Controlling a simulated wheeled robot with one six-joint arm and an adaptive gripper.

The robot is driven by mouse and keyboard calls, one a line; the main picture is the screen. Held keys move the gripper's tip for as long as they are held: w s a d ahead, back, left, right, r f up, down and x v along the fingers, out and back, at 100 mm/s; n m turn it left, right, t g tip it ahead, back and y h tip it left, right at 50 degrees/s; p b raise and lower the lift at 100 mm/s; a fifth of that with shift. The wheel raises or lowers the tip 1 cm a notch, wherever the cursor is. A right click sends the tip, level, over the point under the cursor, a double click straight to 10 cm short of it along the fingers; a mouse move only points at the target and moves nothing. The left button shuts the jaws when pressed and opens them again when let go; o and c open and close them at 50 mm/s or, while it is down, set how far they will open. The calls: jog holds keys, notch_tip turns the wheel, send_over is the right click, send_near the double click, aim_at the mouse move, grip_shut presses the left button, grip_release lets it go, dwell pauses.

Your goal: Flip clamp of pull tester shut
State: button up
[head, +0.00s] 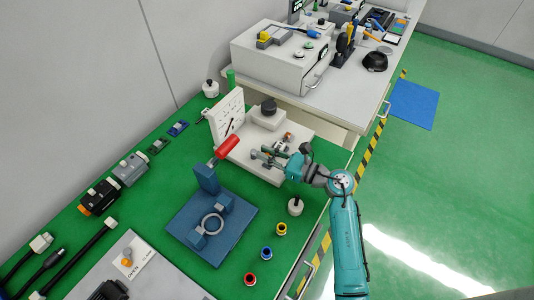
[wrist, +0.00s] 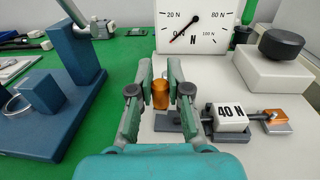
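The pull tester has a pale base (wrist: 225,155) with a white dial gauge (wrist: 193,25) at the back, its needle near 0 N. A white block marked 40 N (wrist: 230,117) sits on a dark fixture on the base, with an orange-brown block (wrist: 276,116) at its right end. My gripper (wrist: 160,62) is over the base, its two fingers apart, left of the 40 N block; the head view also shows it (head: 262,155). An orange-brown cylinder (wrist: 160,95) shows between the fingers; I cannot tell whether they touch it. The clamp lever is not clearly distinguishable.
A blue press (head: 205,220) with a red handle (head: 226,147) stands left of the tester. Small coloured spools (head: 266,253) lie near the bench's front edge. Cables and connectors lie farther left.

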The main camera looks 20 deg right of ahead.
grip_shut()
jog(key=shift+w+d+n+g+y, duration=0.2)
jog(key=shift+d+n+g+y, duration=0.1)
jog(key=shift+n+g+y, duration=0.55)
jog(key=o, duration=0.8)
grip_release()
jog(key=shift+c, duration=0.2)
jog(key=shift+d, duration=0.1)
jog(key=v, duration=1.2)
